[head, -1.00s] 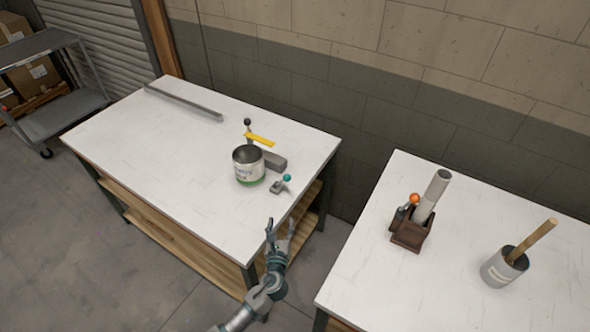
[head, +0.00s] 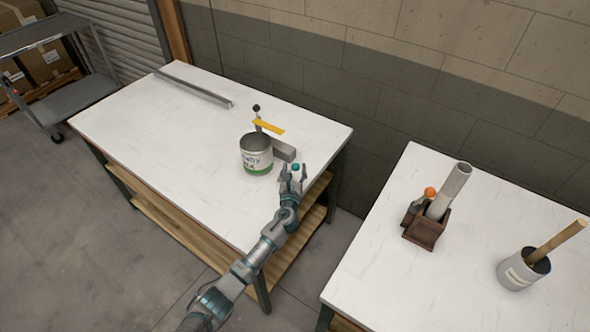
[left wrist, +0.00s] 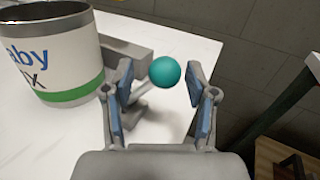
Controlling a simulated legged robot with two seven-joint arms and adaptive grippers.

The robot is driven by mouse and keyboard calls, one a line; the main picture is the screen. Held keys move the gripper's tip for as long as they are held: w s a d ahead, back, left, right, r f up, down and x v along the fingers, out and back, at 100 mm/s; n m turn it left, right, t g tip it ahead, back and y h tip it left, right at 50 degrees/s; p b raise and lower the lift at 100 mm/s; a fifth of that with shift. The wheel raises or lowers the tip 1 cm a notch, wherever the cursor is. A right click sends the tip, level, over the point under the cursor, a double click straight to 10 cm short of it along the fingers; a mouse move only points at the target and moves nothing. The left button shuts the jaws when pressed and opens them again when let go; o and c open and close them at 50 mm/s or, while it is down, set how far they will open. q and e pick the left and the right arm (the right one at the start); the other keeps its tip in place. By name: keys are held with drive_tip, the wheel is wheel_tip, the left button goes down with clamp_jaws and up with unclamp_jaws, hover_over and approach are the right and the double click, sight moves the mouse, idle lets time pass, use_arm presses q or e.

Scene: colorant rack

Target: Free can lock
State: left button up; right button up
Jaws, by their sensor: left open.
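An open can (head: 256,154) with a white label and a green band stands upright on the left table. Beside it is a small lock lever with a teal ball knob (head: 295,167). My left gripper (head: 292,176) is open at this knob. In the left wrist view the teal knob (left wrist: 165,72) shows between the two fingers (left wrist: 163,100), with gaps on both sides. The lever below the knob is partly hidden by the gripper. The can (left wrist: 58,60) stands left of the fingers there. My right gripper is not in view.
A grey block (head: 284,150), a yellow strip (head: 268,127) and a black-knobbed post (head: 256,108) are behind the can. A metal bar (head: 195,86) lies at the back. The right table (head: 375,255) holds a brown holder with a grey tube (head: 449,190) and a pot with a stick (head: 517,270).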

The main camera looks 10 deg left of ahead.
use_arm(q)
drive_tip(key=shift+w+d, duration=0.15)
drive_tip(key=shift+w, duration=0.35)
drive_tip(key=shift+d, duration=0.15)
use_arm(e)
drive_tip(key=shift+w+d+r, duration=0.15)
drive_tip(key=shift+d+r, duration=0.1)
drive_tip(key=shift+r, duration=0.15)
use_arm(q)
drive_tip(key=shift+r, duration=0.1)
drive_tip(key=shift+c, duration=0.2)
drive_tip(key=shift+a, duration=0.2)
clamp_jaws()
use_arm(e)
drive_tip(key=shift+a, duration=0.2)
